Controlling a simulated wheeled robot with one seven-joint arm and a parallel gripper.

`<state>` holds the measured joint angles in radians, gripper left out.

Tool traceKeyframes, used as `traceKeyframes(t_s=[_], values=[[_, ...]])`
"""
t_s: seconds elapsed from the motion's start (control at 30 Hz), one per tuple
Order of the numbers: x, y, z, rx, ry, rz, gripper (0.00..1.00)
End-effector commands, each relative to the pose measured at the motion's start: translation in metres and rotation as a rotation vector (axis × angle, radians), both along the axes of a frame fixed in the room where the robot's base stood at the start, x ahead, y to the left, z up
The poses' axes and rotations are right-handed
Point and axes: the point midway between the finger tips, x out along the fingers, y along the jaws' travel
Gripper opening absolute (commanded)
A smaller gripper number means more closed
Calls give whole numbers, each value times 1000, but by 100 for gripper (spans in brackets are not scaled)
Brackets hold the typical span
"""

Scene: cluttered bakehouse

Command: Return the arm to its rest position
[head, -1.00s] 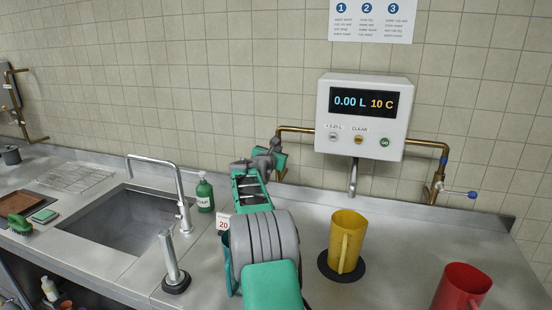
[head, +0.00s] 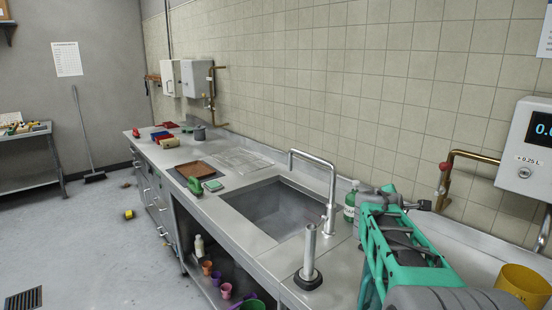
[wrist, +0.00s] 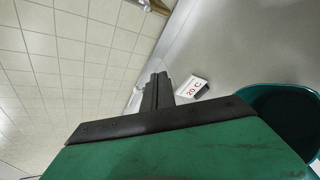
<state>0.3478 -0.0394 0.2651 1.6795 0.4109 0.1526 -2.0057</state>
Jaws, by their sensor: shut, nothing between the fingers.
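My arm, green and grey, reaches over the counter at the lower right of the head view. My gripper shows in the wrist view (wrist: 158,80) as two dark fingers pressed together, with nothing between them. In the head view its dark end is small and partly hidden by my arm. It is above the counter, right of the sink. A small card reading 20 C (wrist: 192,89) and a teal container (wrist: 275,112) are beside the fingers in the wrist view.
A sink (head: 275,212) with a tall tap (head: 332,190) lies left of my arm, with a green soap bottle (head: 350,205) near the tap. A yellow jug (head: 525,285) stands right of my arm. A wall dispenser (head: 520,150) and brass pipe (head: 465,153) are behind. The floor at left is mostly open.

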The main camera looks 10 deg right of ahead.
Motion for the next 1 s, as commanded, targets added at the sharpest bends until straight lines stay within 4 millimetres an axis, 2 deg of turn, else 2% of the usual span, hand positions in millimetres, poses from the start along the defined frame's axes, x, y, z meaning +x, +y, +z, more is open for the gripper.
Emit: traceKeyframes(t_s=[0.03,0.13,0.2,0.27,0.3,0.4,0.43,0.5,0.6,0.67,1.0], values=[[-9,40,-8,161,-60,-16,0],[-38,119,-36,522,-150,-114,0],[-68,171,-57,752,-175,-217,0],[-97,211,-75,926,-179,-329,0],[-119,236,-87,1030,-176,-413,0],[-175,287,-116,1221,-148,-638,0],[-190,298,-123,1259,-142,-700,0],[-220,317,-137,1319,-127,-829,0],[-244,330,-148,1352,-118,-941,0],[-249,332,-150,1358,-116,-968,0],[-249,332,-150,1358,-116,-968,0]])
